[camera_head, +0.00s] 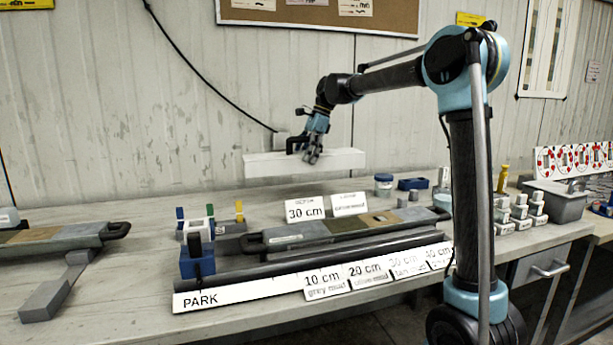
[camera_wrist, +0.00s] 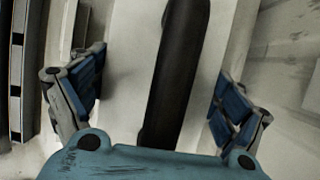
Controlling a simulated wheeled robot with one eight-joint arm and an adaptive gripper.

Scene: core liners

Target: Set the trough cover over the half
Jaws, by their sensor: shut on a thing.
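The trough cover is a long white box-like piece (camera_head: 340,159) with a black handle on top. My gripper (camera_head: 312,154) is shut on it and holds it in the air above the back of the bench, near the wall. In the wrist view, the black handle (camera_wrist: 178,70) lies between the two blue finger pads, with the white cover (camera_wrist: 125,60) beneath. A core half (camera_head: 345,225), banded grey and tan, lies in a long tray with a dark end handle, below and in front of the cover, apart from it.
Another banded half (camera_head: 45,236) lies at the left. A dark rail with a PARK label (camera_head: 230,295) and depth cards (camera_head: 325,284) runs along the front. Blue holders (camera_head: 197,262), a 30 cm sign (camera_head: 305,209) and a jar (camera_head: 383,185) stand nearby. A grey bin (camera_head: 556,200) is at right.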

